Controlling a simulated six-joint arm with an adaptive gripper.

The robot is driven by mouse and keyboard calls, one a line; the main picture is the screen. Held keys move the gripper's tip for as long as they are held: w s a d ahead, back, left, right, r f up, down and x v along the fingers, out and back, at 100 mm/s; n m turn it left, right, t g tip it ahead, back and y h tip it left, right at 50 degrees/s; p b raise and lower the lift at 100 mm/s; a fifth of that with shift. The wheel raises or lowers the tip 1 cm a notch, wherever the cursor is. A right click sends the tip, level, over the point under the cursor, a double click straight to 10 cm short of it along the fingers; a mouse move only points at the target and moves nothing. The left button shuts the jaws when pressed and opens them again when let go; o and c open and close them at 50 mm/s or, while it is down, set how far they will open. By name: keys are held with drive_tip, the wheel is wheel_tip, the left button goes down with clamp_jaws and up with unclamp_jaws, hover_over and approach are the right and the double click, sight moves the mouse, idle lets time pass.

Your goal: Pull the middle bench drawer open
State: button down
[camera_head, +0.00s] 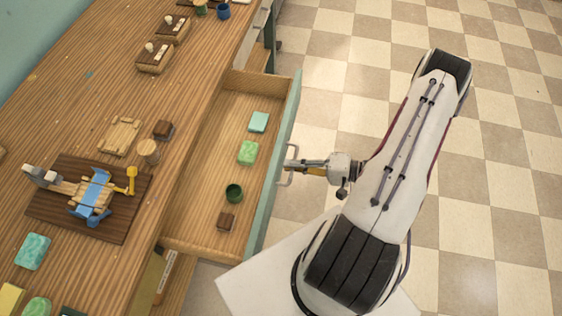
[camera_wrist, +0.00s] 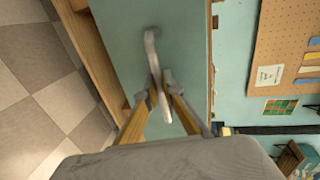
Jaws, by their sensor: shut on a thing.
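The bench drawer (camera_head: 220,150) stands pulled out from the wooden bench, with its wooden inside showing. Its teal front (camera_head: 281,165) faces right in the head view and fills the middle of the wrist view (camera_wrist: 135,50). A grey bar handle (camera_head: 290,166) is fixed to the front; it also shows in the wrist view (camera_wrist: 151,48). My gripper (camera_head: 300,166) is at the handle, with its yellow fingers shut on it; the wrist view shows the fingers (camera_wrist: 160,88) on either side of the bar.
The drawer holds a light teal soap block (camera_head: 259,121), a green soap block (camera_head: 248,152), a dark green cup (camera_head: 234,193) and a small brown block (camera_head: 226,221). The bench top (camera_head: 90,110) carries a clamp fixture on a dark board (camera_head: 118,228). Checkered floor (camera_head: 350,80) lies beyond the drawer front.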

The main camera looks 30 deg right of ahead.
drive_tip(key=shift+s+d, duration=0.45)
drive_tip(key=shift+d, duration=0.1)
drive_tip(key=c, duration=2.2)
unclamp_jaws()
drive_tip(key=shift+v, duration=5.95)
